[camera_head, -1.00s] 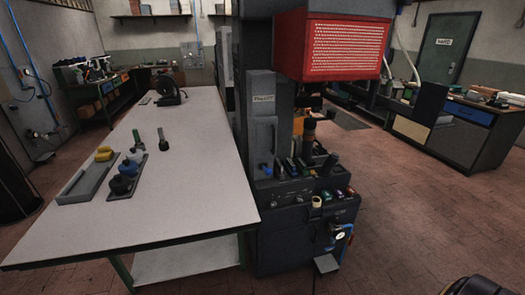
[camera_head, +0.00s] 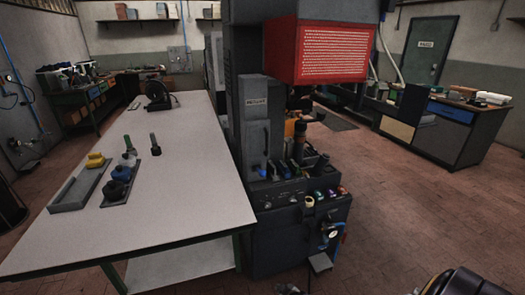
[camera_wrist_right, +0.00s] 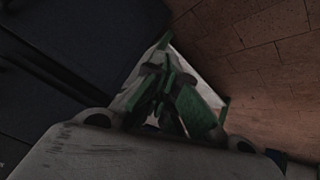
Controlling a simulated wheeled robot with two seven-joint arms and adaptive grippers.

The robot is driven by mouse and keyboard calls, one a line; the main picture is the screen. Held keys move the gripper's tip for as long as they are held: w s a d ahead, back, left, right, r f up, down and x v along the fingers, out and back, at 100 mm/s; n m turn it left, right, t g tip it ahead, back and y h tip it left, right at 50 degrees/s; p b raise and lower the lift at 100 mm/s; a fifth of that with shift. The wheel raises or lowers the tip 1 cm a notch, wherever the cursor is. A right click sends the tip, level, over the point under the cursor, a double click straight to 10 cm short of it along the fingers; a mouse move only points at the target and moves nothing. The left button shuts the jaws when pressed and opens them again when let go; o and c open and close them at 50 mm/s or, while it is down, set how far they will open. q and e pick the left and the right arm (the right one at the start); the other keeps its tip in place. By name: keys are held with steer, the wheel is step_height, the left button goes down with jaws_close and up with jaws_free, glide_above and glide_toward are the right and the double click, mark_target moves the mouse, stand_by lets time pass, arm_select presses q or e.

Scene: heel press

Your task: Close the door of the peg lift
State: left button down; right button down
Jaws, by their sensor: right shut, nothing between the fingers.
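The peg lift (camera_head: 255,125) is a tall dark grey housing with a small label near its top, on the left front of the press. Its front panel carries a vertical bar handle (camera_head: 267,138); I cannot tell how far its door stands open. My right gripper (camera_head: 289,289) only just shows at the bottom edge of the head view, low in front of the press and well apart from the peg lift. In the right wrist view its green-padded fingers (camera_wrist_right: 170,100) are together and empty. My left gripper is not in view.
The brick floor (camera_head: 430,220) is clear at right.

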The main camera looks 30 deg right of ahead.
steer(key=w+d+r+n+t, duration=0.15)
steer(key=w+r, duration=0.35)
steer(key=r, duration=0.5)
steer(key=w+d+r+n+t+h, duration=0.1)
steer(key=w+r+t, duration=0.1)
steer(key=w+r, duration=0.6)
steer(key=w+d+r+n+t, duration=0.1)
steer(key=w+d+r+t, duration=0.15)
steer(key=r, duration=0.95)
step_height(320, 180, up, 28)
steer(key=a+n+t, duration=0.2)
steer(key=n+t, duration=0.1)
steer(key=n, duration=0.6)
steer(key=shift+a+t, duration=0.2)
steer(key=shift+t, duration=0.1)
steer(key=p, duration=0.3)
glide_toward(259, 143)
steer(key=shift+w+a+r, duration=0.15)
steer(key=shift+w, duration=0.5)
steer(key=shift+w+a+r, duration=0.15)
steer(key=shift+w+a, duration=0.05)
steer(key=shift+w, duration=0.4)
